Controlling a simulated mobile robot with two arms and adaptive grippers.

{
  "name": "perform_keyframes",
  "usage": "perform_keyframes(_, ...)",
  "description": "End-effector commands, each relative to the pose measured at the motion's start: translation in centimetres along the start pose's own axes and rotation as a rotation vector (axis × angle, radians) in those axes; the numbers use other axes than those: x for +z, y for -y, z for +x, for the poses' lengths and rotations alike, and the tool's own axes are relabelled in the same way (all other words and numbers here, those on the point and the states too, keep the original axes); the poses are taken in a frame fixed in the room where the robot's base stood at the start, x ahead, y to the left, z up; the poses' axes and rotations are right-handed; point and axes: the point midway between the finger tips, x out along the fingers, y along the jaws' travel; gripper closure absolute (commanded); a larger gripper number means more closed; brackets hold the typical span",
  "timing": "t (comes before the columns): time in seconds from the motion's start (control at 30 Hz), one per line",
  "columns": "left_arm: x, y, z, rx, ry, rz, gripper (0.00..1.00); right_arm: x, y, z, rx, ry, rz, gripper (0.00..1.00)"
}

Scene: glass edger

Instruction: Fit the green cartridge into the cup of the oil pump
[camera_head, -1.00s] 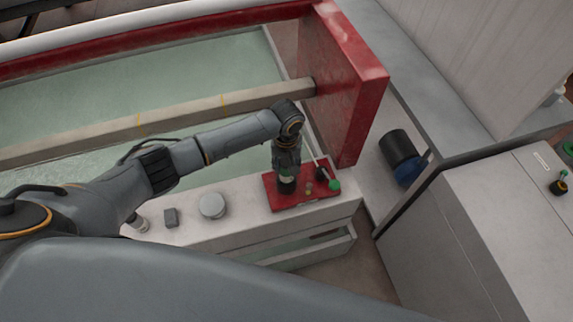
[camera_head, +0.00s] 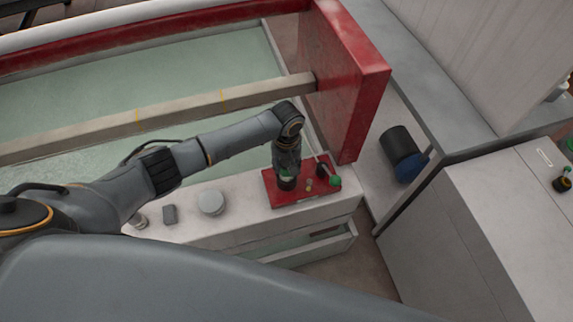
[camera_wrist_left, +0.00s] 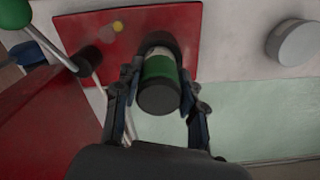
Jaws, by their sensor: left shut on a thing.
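My left gripper (camera_wrist_left: 158,88) is shut on the green cartridge (camera_wrist_left: 157,68), with one finger on each side. The cartridge has a dark end facing the wrist camera and a pale band at its far end. That far end points at the red plate of the oil pump (camera_wrist_left: 85,22). A dark round shape, the cup (camera_wrist_left: 157,38), shows partly behind the cartridge; I cannot tell how far the cartridge sits in it. In the head view my left gripper (camera_head: 287,165) points down over the red plate (camera_head: 300,197), with a little green showing. My right gripper is not in view.
A green-knobbed lever (camera_head: 335,181) stands right of the gripper on the red plate. A red machine wall (camera_head: 345,90) rises close behind. A round grey lid (camera_head: 211,202) and a small dark block (camera_head: 169,214) lie left on the white ledge. A blue-black motor (camera_head: 402,153) stands right.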

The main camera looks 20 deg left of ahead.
Motion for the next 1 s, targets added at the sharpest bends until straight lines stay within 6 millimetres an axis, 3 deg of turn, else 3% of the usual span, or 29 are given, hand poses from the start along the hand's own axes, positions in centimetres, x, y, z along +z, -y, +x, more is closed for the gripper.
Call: perform_keyframes(1.0, -0.1, 0.0, 2.6, 0.001, -0.001, -0.001, 1.0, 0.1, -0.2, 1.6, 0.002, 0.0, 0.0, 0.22)
